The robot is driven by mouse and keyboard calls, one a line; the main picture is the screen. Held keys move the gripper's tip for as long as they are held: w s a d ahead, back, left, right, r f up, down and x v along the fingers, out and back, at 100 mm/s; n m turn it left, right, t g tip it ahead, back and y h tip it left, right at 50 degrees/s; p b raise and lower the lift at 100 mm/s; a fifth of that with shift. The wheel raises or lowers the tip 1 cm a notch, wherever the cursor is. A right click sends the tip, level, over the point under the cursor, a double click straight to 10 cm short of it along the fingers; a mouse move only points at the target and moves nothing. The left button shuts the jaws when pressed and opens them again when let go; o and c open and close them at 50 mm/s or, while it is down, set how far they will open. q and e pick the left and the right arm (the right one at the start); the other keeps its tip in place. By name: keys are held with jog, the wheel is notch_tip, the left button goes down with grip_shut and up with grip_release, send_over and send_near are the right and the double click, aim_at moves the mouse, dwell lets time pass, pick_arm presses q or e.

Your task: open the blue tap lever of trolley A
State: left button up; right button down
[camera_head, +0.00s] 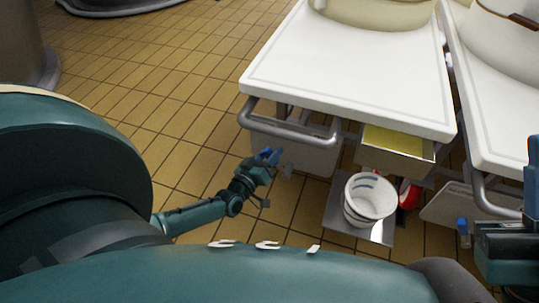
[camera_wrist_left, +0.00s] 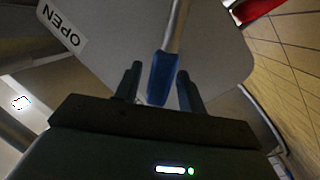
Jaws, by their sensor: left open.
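The blue tap lever (camera_wrist_left: 162,78) has a blue grip on a metal stem. In the left wrist view it lies between the two dark fingers of my left gripper (camera_wrist_left: 159,72), which is open around the grip. In the head view my left gripper (camera_head: 272,164) is low at the front of the left trolley (camera_head: 350,60), which has a white top and a metal push bar. A bit of blue shows at the fingers there. No letter on the trolley is readable. Contact between fingers and lever cannot be told.
A label reading OPEN (camera_wrist_left: 62,28) is on the grey panel beside the lever. A white bucket (camera_head: 370,199) stands on a metal shelf right of my left gripper. A second trolley (camera_head: 500,100) stands close on the right. Tiled floor is free on the left.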

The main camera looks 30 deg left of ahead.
pick_arm(q)
jog(key=shift+c, duration=0.6)
grip_shut()
